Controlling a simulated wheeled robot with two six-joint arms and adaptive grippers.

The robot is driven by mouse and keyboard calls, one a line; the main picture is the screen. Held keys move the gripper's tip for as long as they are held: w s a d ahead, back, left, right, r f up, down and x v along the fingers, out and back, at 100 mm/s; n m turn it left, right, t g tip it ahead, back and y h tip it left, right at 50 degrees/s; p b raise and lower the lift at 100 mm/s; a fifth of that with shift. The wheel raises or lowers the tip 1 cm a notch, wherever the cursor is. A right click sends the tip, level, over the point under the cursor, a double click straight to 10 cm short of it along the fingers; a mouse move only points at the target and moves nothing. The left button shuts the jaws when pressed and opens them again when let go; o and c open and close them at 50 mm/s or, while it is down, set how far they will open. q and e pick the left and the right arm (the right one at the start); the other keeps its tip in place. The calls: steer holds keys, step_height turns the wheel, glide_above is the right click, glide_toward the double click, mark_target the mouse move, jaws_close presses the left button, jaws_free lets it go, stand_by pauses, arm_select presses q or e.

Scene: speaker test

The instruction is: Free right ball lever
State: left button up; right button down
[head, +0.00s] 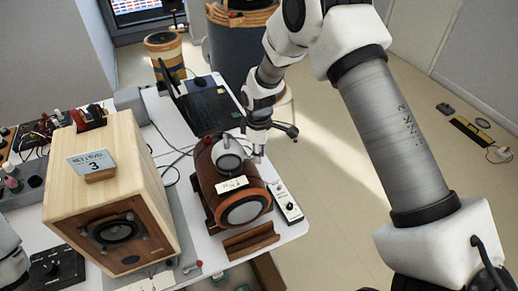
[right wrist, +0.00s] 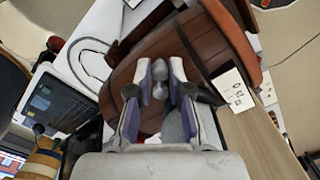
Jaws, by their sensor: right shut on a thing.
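A dark brown barrel-shaped wooden speaker (head: 209,180) with an orange-ringed front lies on the white table, and its curved side fills the middle of the right wrist view (right wrist: 210,55). A small grey ball lever (right wrist: 160,91) stands out in the right wrist view, with another grey ball shape just beyond it. My right gripper (right wrist: 160,76) has its purple-padded fingers on either side of the ball, shut on it. In the head view the right gripper (head: 257,152) is at the barrel's upper right side, where its fingertips are hard to make out. My left gripper is out of view.
A pale wooden speaker box (head: 140,165) with a number card stands to the left. A laptop (head: 208,110) lies open behind the barrel. A white control strip (head: 287,202) is right of it, by the table edge. A wooden block (head: 250,240) lies in front.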

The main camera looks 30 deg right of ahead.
steer(key=m, duration=0.1)
steer(key=s+m, duration=0.1)
steer(key=m, duration=0.1)
steer(key=shift+a+f, duration=0.15)
steer(key=shift+a, duration=0.25)
steer(key=shift+s+a+m, duration=0.15)
steer(key=shift+a+m, duration=0.15)
steer(key=shift+m, duration=0.55)
steer(key=shift+s+a+m, duration=0.15)
steer(key=shift+a+m, duration=0.15)
steer(key=shift+m, duration=0.55)
steer(key=c, duration=1.1)
jaws_free()
steer(key=shift+w, duration=0.1)
